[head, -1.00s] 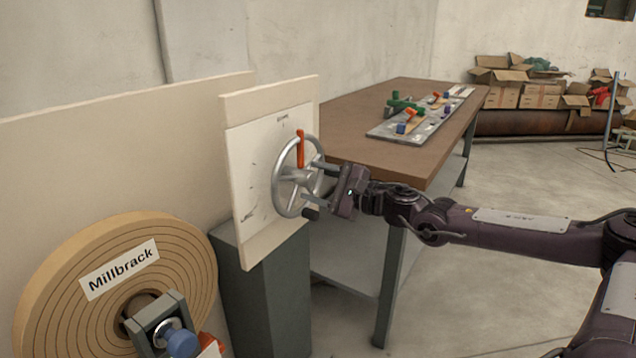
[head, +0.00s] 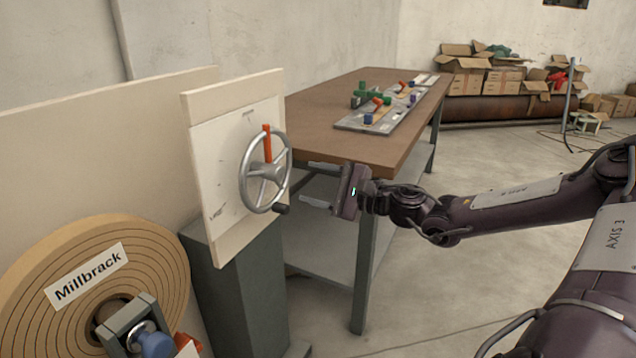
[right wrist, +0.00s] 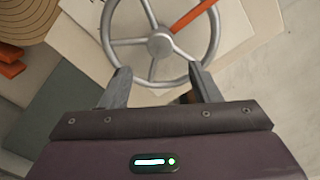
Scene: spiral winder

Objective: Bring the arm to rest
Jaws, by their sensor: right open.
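My right gripper (head: 312,185) is open and empty, just right of the handwheel and apart from it in the head view. In the right wrist view, its two fingers (right wrist: 160,88) point toward the wheel, with nothing between them. The grey metal handwheel (head: 245,185) has a dark knob (head: 281,209) at its lower right and an orange pointer (head: 266,143) at its top. The wheel also shows in the right wrist view (right wrist: 160,42). My left gripper is out of view.
A brown-topped workbench (head: 310,118) stands behind the gripper, holding a grey plate with coloured clamps (head: 385,115). A large roll labelled Millbrack (head: 60,245) is at lower left. A dark green pedestal (head: 240,290) stands under the panel. Open floor lies to the right; cardboard boxes (head: 475,78) are far back.

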